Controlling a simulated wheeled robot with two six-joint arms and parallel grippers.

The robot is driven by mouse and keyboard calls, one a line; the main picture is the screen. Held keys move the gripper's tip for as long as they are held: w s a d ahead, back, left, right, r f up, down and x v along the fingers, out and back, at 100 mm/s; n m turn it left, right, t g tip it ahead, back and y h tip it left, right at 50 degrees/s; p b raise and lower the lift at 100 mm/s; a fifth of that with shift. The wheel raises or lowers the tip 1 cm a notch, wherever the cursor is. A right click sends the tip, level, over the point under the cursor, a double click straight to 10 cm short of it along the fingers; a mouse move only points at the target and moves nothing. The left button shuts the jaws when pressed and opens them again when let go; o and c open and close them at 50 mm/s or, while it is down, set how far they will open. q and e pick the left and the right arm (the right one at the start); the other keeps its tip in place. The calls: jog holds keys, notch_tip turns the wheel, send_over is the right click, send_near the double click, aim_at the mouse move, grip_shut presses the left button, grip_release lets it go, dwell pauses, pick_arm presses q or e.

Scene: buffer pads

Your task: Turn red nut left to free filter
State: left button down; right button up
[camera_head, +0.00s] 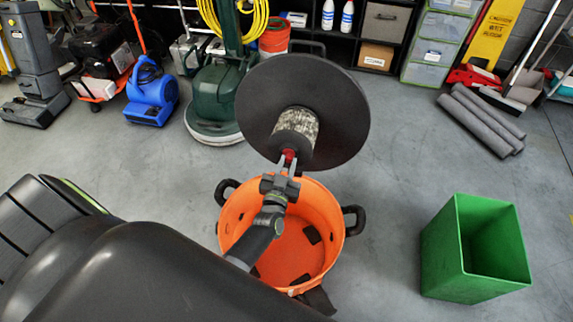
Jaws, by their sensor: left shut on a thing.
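A large dark round disc (345,125) stands in the middle of the view, facing me. A grey speckled cylinder (297,122), which looks like the filter, sticks out from its centre. The red nut (289,155) is at the near end of this cylinder, small and partly covered by the fingers. My left gripper (287,168) reaches up from below and is shut on the red nut. My left arm crosses above an orange tub (329,195) with black handles. My right gripper is not in view.
An open green bin (447,247) stands on the floor at the right. Grey rolls (482,120) lie further back. A green floor machine (214,105) and a blue blower (152,95) stand behind at the left. The floor between tub and bin is clear.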

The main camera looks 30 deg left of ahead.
pick_arm(q)
jog(key=n+y, duration=0.1)
jog(key=n, duration=0.4)
jog(key=shift+d+n+g+y, duration=0.15)
jog(key=shift+n+g+y, duration=0.15)
jog(key=shift+g+y, duration=0.1)
jog(key=n+g+y+p, duration=0.1)
jog(key=n, duration=0.5)
jog(key=shift+d, duration=0.1)
jog(key=shift+n+y, duration=0.3)
jog(key=shift+n, duration=0.1)
jog(key=c, duration=1.3)
grip_release()
jog(key=shift+o, duration=0.2)
